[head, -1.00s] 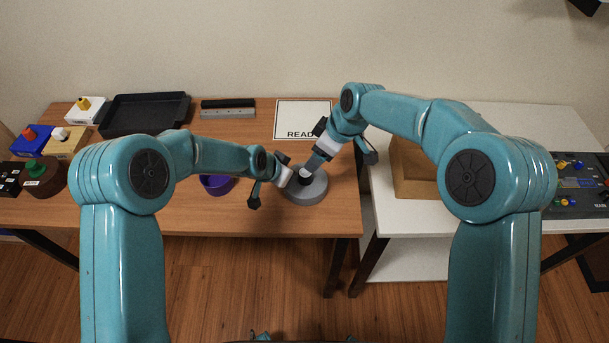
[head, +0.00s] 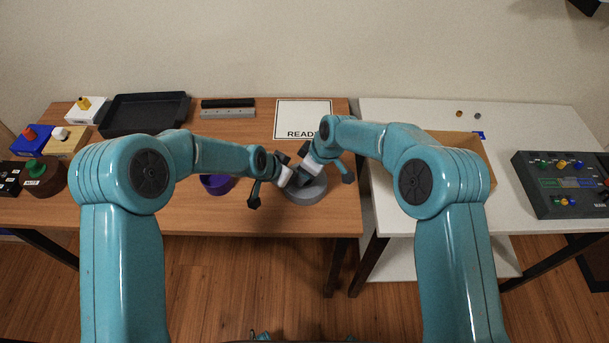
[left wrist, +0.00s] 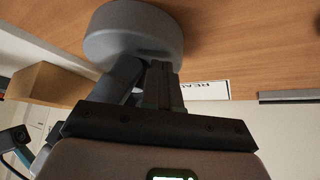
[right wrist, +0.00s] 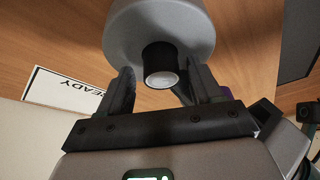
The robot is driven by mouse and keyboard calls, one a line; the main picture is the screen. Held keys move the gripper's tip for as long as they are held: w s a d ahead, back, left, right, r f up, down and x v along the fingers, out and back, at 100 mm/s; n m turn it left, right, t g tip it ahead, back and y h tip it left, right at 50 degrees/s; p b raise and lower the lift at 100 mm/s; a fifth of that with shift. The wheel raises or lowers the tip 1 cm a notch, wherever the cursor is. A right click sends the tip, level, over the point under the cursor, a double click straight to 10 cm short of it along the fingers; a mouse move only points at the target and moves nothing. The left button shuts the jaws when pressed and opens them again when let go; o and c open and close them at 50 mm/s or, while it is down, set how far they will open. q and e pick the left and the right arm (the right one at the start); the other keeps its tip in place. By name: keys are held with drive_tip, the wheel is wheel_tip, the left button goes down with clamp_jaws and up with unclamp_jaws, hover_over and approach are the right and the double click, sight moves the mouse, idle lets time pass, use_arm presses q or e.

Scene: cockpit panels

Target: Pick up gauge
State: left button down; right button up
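The gauge is a grey round disc (head: 307,194) on the wooden table, partly covered by my grippers. In the right wrist view its grey body (right wrist: 160,28) carries a short black stem with a pale round end (right wrist: 161,70). My right gripper (right wrist: 160,85) is open, with one finger on each side of the stem; contact cannot be told. My left gripper (left wrist: 165,72) has its fingers together, just beside a dark cylindrical part by the gauge body (left wrist: 133,35). I see nothing clearly held in it. In the head view both grippers crowd together over the gauge.
A purple bowl (head: 216,185) stands left of the gauge. A READY card (head: 303,117) lies behind it. A black tray (head: 145,115) and several button boxes are further left. A wooden box (head: 478,150) and control panel (head: 565,185) stand on the white table.

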drive_tip(key=c, duration=0.9)
drive_tip(key=shift+r, duration=0.8)
drive_tip(key=s, duration=1.8)
